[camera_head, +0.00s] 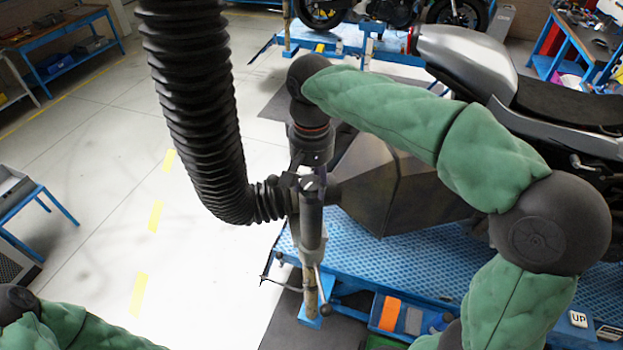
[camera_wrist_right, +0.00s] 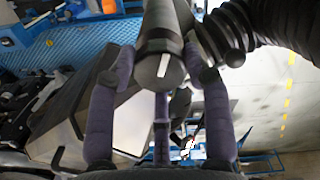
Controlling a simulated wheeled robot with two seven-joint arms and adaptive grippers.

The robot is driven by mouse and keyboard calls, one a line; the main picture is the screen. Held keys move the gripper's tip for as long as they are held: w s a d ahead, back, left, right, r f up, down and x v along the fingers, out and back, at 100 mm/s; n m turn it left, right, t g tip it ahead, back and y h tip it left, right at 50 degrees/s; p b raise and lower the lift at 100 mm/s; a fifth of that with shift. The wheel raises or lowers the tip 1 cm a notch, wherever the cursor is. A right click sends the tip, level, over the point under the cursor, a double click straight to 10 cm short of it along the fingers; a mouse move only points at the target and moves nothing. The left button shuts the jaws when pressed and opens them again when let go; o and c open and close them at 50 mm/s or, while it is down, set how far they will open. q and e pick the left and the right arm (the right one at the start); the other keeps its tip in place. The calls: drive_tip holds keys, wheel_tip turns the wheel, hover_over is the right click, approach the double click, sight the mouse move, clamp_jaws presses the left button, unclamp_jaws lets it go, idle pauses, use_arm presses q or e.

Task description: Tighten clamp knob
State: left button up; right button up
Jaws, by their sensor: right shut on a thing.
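My right gripper (camera_head: 311,168) hangs at the end of the green-sleeved right arm, over the top of an upright stand post.
A thick black ribbed hose (camera_head: 205,110) comes from above and joins the stand beside my gripper. A dark angular box-like part (camera_head: 385,185) stands close on the right. A silver motorcycle (camera_head: 470,60) is behind my right arm. A blue lift platform (camera_head: 400,255) lies below; the left floor is open.

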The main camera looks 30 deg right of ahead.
sight(310, 184)
drive_tip(key=shift+s+a+f, duration=0.1)
drive_tip(key=shift+f, duration=0.2)
drive_tip(key=o, duration=1.2)
drive_tip(key=shift+c, duration=0.2)
drive_tip(key=shift+r, duration=0.15)
drive_tip(key=shift+r, duration=0.1)
drive_tip(key=shift+r, duration=0.25)
wheel_tip(310, 184, up, 11)
drive_tip(key=shift+r, duration=0.2)
